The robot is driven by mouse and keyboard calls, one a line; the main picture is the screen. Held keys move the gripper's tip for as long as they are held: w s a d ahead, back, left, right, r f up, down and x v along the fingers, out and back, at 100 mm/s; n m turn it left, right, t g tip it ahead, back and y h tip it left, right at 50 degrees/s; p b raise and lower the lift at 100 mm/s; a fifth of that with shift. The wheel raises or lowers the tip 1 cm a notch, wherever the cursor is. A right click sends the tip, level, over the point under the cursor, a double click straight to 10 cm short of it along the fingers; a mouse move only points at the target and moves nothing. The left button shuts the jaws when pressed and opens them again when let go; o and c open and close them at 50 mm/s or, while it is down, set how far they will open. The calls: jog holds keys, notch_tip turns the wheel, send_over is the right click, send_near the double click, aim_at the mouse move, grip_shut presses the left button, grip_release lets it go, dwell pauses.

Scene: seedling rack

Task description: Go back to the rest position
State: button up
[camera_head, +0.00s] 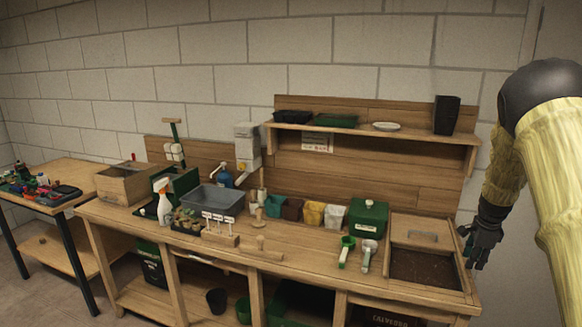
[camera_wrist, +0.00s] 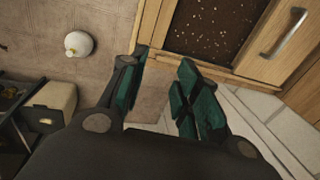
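My gripper (camera_head: 476,246) hangs at the right end of the wooden potting bench (camera_head: 300,262), beside the soil bin. In the wrist view my gripper (camera_wrist: 165,57) has its two dark fingers with green pads apart, with nothing between them. The bench edge and the soil bin (camera_wrist: 213,28) lie just beyond the fingertips. In the head view the soil bin (camera_head: 425,270) is sunk in the bench's right end, with a wooden lid (camera_head: 414,232) covering its back part. My arm comes down along the picture's right side.
A green box (camera_head: 369,218), small coloured pots, a grey tub (camera_head: 213,199) and a spray bottle (camera_head: 163,202) stand on the bench. A shelf (camera_head: 370,132) rises behind. In the wrist view, a white round object (camera_wrist: 79,44) and a cream box (camera_wrist: 50,105) show to the left.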

jog(key=s+a+f+n, duration=0.2)
jog(key=a+f, duration=0.1)
jog(key=f, duration=0.7)
jog(key=s+a+f+n+g+h, duration=0.1)
jog(key=s+a+f+n, duration=0.3)
jog(key=s+a+f, duration=0.45)
jog(key=s+a+f+n+g, duration=0.1)
jog(key=s+a+f+n, duration=0.35)
jog(key=s+f, duration=0.6)
jog(key=s+a+f+n, duration=0.2)
jog(key=s+a, duration=0.4)
jog(key=s, duration=0.4)
jog(key=s+a+f+n+y, duration=0.1)
jog(key=s+a+n, duration=0.4)
jog(key=s, duration=0.5)
jog(key=s+a+f+n+b, duration=0.1)
jog(key=s+a+n, duration=0.3)
jog(key=s+a, duration=0.5)
jog(key=shift+s+f+y, duration=0.4)
jog(key=shift+s+f, duration=0.3)
jog(key=shift+f, duration=0.2)
